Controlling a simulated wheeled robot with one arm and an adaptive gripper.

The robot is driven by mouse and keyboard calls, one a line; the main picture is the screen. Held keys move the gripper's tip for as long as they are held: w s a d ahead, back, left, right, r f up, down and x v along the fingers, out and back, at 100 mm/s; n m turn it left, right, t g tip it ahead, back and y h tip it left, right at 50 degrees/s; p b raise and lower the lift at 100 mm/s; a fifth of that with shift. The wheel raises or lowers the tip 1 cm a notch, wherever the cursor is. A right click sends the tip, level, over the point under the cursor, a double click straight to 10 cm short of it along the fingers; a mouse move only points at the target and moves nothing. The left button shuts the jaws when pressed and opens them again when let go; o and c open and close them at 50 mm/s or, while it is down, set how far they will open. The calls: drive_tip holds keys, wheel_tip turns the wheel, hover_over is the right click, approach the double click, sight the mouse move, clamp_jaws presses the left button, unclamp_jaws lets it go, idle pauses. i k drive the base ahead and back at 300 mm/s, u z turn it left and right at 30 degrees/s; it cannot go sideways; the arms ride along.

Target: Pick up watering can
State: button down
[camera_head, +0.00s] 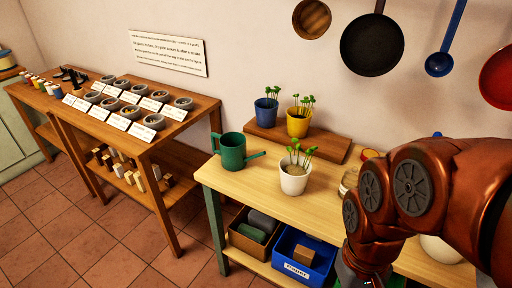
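The green watering can (233,154) stands upright on the near left end of the wooden table (228,179). Its handle is on the left and its thin spout points right, towards a white pot (293,181) with seedlings. My red arm covers the right part of the table, well to the right of the can and apart from it. The arm runs down to the bottom edge of the picture, and my gripper is not visible.
A blue pot (265,112) and a yellow pot (298,124) with seedlings stand on a raised board behind the can. A blue crate (306,257) is on the lower shelf. Left is a bench (150,150) of grey bowls and cards. Pans hang above.

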sight(233, 145)
drive_tip(key=u, duration=0.4)
drive_tip(key=k, duration=0.5)
drive_tip(key=u, duration=0.95)
drive_tip(key=k, duration=0.85)
drive_tip(key=u, duration=0.9)
drive_tip(key=i, duration=1.45)
drive_tip(key=z, duration=0.2)
drive_tip(key=i, duration=1.65)
drive_tip(key=z, duration=1.65)
drive_tip(key=i, duration=0.9)
drive_tip(key=z, duration=0.95)
drive_tip(key=i, duration=0.4)
